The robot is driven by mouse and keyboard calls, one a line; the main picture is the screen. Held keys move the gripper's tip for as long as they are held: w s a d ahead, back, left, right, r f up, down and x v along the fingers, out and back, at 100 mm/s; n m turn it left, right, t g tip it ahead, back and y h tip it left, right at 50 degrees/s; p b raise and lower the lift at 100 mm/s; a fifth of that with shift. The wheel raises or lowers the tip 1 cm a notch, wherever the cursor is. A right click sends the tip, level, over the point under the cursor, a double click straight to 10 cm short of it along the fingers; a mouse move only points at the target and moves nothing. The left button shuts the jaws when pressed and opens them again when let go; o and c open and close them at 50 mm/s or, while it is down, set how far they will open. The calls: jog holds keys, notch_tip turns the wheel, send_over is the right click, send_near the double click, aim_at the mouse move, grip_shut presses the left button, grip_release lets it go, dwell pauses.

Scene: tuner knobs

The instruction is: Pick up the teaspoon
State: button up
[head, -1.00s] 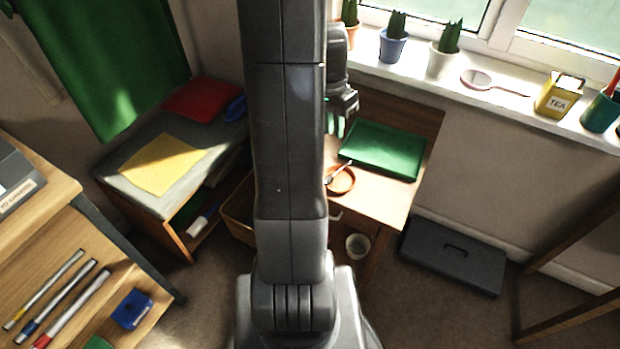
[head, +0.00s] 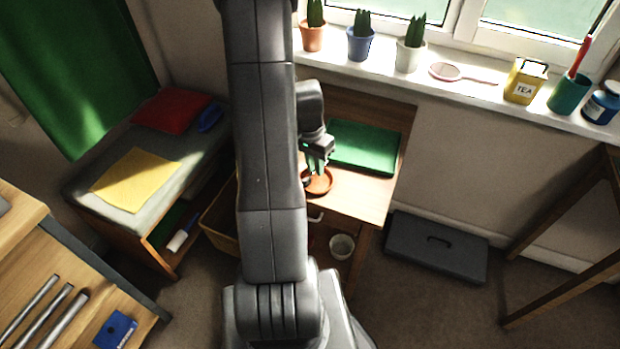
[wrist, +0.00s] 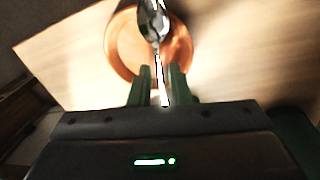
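The teaspoon (wrist: 153,25) is silver and lies with its bowl over an orange-brown saucer (wrist: 117,50) in the wrist view. Its thin handle runs back between the two green fingers of my gripper (wrist: 161,85). The fingers are apart, and a gap shows beside the handle, so my gripper looks open around it. In the head view my gripper (head: 315,166) is low over the saucer (head: 322,187) on the small wooden desk (head: 372,195). There the spoon is hidden or too small to make out.
A green folder-like item (head: 365,147) lies on the desk behind the saucer. A windowsill above holds potted cacti (head: 361,45), a hand mirror (head: 446,71) and a yellow tea tin (head: 525,82). A dark case (head: 437,247) lies on the floor to the right.

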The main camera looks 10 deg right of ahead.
grip_shut()
